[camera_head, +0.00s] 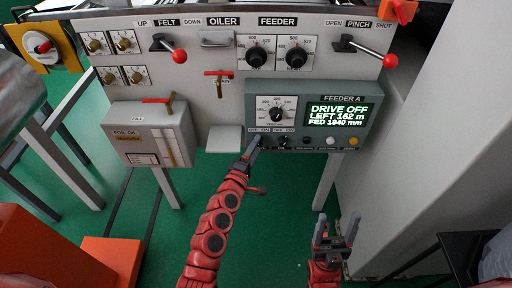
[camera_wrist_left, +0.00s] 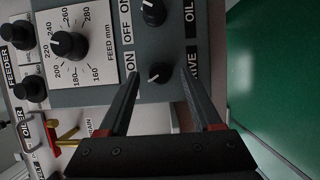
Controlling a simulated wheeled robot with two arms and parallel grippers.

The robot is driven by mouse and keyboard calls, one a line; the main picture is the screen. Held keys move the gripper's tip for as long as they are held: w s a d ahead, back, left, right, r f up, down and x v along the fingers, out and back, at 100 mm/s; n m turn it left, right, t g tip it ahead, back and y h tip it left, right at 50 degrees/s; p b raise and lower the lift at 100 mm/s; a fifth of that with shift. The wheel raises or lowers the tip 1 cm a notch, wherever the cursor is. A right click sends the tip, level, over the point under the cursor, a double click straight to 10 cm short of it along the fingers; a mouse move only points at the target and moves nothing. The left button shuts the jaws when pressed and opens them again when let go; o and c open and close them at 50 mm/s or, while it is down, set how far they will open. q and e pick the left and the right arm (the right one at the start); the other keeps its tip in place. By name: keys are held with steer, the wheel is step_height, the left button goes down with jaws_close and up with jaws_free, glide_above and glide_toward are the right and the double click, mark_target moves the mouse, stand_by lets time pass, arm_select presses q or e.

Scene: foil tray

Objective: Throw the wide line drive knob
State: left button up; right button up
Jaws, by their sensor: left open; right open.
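The drive knob (camera_wrist_left: 160,72) is a small black knob on the grey FEEDER A panel (camera_head: 258,97), beside a DRIVE label in the left wrist view. Its white mark points towards the lower left there, on the side away from the visible ON label. The display (camera_head: 336,115) reads DRIVE OFF, LEFT 162 m, FED 1840 mm. My left gripper (camera_wrist_left: 160,76) is open, with one finger on each side of the knob in that view; contact cannot be told. In the head view the left gripper (camera_head: 254,147) partly covers the knob. My right gripper (camera_head: 336,232) is open and empty, below the panel.
A similar OIL knob (camera_wrist_left: 153,12) sits close beside the drive knob. The feed mm dial (camera_head: 276,114) is above them. A white button (camera_head: 331,140) and a yellow button (camera_head: 353,141) are to the right.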

arm_select(q)
steer(key=shift+w+d, duration=0.1)
steer(key=shift+w, duration=0.15)
jaws_close()
stand_by(0.3)
